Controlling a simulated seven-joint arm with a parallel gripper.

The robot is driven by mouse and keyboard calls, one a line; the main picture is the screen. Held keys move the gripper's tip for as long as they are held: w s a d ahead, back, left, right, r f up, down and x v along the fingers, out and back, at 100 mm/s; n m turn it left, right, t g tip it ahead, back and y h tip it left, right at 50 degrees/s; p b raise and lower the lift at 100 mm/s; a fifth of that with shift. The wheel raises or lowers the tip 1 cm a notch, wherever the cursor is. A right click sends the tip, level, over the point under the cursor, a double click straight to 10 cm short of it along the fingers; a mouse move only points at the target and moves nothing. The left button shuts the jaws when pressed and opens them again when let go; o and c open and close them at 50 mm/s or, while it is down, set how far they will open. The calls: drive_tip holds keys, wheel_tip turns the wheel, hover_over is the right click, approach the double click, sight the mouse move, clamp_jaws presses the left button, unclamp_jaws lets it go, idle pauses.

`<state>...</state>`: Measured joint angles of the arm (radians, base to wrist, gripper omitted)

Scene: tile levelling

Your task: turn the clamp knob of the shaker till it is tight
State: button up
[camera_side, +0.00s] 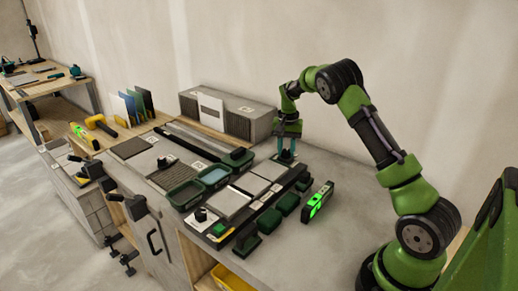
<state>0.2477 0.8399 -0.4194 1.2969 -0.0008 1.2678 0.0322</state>
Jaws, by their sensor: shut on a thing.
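My gripper (288,149) points straight down at the far right corner of a dark frame that holds several grey tiles (228,202). Its two teal fingers are shut on a small dark knob (287,157) low between them, which I take to be the clamp knob. The fingers hide most of it, so its angle and tightness cannot be told. Another black knob (201,214) stands at the near left end of the frame.
Dark green blocks (269,221) line the frame's near right side, beside a bright green tool (317,203). Green trays (184,195) lie to the left. A grey block (238,118) stands behind by the wall. The bench right of the gripper is clear.

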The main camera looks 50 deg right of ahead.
sight(286, 151)
drive_tip(key=m, duration=0.6)
drive_tip(key=shift+m, duration=0.3)
idle(0.5)
drive_tip(key=o, duration=1.1)
drive_tip(key=shift+c, duration=0.2)
drive_tip(key=shift+r, duration=0.1)
wheel_tip(286, 151, up, 17)
